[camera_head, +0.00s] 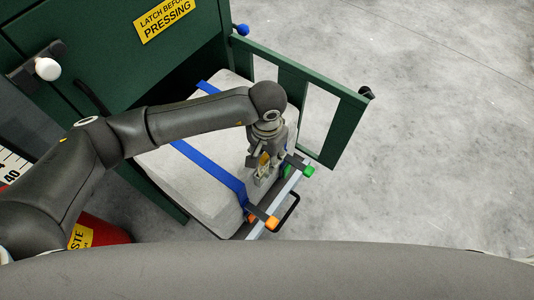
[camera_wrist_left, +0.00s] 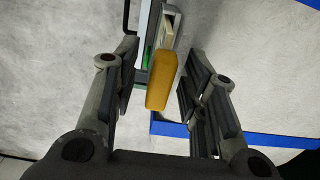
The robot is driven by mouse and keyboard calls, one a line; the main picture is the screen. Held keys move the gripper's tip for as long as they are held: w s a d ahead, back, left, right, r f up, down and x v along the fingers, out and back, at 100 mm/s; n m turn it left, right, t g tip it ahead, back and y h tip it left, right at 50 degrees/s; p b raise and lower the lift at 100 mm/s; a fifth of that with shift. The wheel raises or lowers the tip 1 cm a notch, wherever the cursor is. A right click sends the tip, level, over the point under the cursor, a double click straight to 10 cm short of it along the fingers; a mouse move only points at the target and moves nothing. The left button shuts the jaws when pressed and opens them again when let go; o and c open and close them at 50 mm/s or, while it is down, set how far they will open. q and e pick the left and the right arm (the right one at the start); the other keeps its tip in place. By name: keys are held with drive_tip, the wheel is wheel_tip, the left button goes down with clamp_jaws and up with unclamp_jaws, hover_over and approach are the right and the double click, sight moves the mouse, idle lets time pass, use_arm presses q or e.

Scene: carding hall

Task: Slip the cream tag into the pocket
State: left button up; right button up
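My left gripper (camera_head: 262,163) is low over the front edge of the strapped bale. In the left wrist view its fingers (camera_wrist_left: 160,85) stand apart, on either side of a yellow-orange block (camera_wrist_left: 163,85), with a gap visible at the left finger. The cream tag (camera_wrist_left: 168,28) shows just beyond this block, within a grey frame that looks like the pocket (camera_wrist_left: 154,48). In the head view the tag is a small pale patch below the fingers, partly hidden. I cannot tell how deep the tag sits or whether the block is joined to it. My right gripper is not in view.
The pale bale (camera_head: 190,185) has blue straps (camera_head: 212,162) across it. A rail with an orange clip (camera_head: 272,222) and a green clip (camera_head: 309,171) lies at its front. A green barred gate (camera_head: 345,130) stands open on the right. The floor further right is clear.

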use_arm(q)
wheel_tip(320, 180, up, 12)
idle(0.6)
